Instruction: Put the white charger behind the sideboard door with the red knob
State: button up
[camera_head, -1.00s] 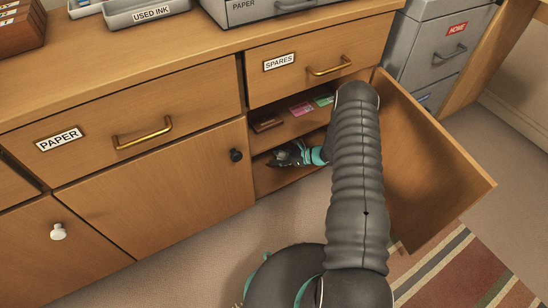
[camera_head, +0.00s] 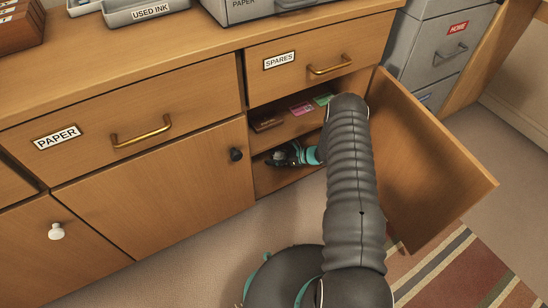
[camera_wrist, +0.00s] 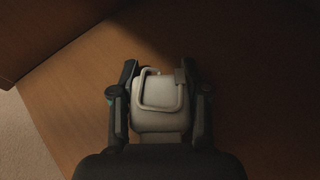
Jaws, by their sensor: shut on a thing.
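The sideboard door (camera_head: 425,165) at the right stands wide open; its outer face and knob are turned away, so I cannot see the knob's colour. My gripper (camera_head: 282,156) is inside the open compartment, low down over its bottom board (camera_head: 268,183). In the wrist view my gripper (camera_wrist: 160,85) is shut on the white charger (camera_wrist: 158,118), a pale block with a looped cord, with one finger on each side. The charger is hardly visible in the head view. Whether it touches the board below it I cannot tell.
The compartment's upper shelf (camera_head: 290,125) holds a brown item (camera_head: 267,122) and pink and green packets. A closed door with a black knob (camera_head: 236,154) is left of the opening. The SPARES drawer (camera_head: 320,62) above is shut. A striped rug (camera_head: 440,280) lies below the open door.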

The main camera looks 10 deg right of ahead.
jog(key=o, duration=1.2)
jog(key=shift+c, duration=0.2)
jog(key=shift+s+d+r+p, duration=0.1)
jog(key=shift+d+r+p, duration=0.1)
jog(key=shift+p, duration=0.1)
jog(key=v, duration=1.1)
jog(key=shift+s+d, duration=0.2)
